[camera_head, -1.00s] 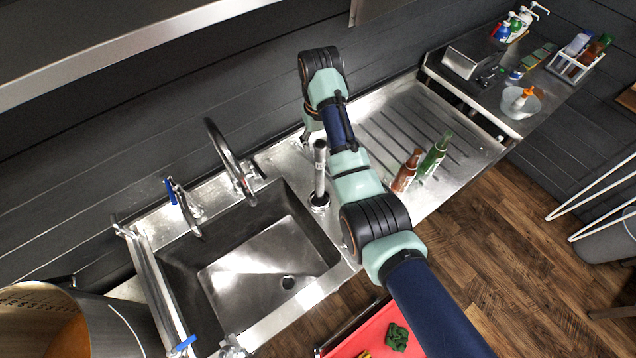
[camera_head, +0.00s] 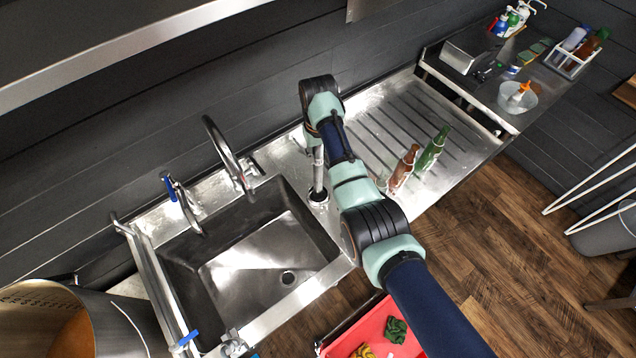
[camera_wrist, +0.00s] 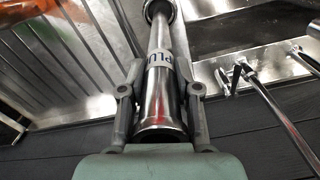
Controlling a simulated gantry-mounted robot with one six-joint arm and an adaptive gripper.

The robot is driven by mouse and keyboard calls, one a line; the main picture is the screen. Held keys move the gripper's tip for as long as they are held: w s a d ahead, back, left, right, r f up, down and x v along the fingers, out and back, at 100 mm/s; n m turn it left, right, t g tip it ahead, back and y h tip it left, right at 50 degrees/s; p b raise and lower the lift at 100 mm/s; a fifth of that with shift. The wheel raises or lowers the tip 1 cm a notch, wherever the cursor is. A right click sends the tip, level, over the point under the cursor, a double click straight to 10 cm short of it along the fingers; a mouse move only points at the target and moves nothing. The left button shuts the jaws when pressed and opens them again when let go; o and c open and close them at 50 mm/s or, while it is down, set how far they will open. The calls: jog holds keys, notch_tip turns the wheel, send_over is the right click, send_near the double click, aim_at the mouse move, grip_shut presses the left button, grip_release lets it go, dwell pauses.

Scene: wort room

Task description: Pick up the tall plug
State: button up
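The tall plug (camera_head: 318,175) is a shiny upright metal tube standing in a dark round opening beside the sink basin. In the head view its top is hidden behind my gripper and wrist (camera_head: 312,135). In the wrist view the plug (camera_wrist: 160,95) runs between my gripper's two fingers (camera_wrist: 160,88), with a white band lettered "PLU" on it. My gripper is open around it, with narrow gaps seeming to show on both sides. Its flared near end lies close to my palm.
The sink basin (camera_head: 265,262) and curved faucet (camera_head: 225,150) are left of the plug. A brown bottle (camera_head: 404,168) and a green bottle (camera_head: 433,150) stand close to my arm on the ribbed drainboard (camera_head: 385,118). The dark wall is close behind.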

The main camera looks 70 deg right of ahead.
grip_shut()
jog(key=shift+r, duration=0.1)
notch_tip(320, 180, up, 10)
jog(key=shift+r+p, duration=0.1)
jog(key=shift+p, duration=0.75)
jog(key=shift+f, duration=0.2)
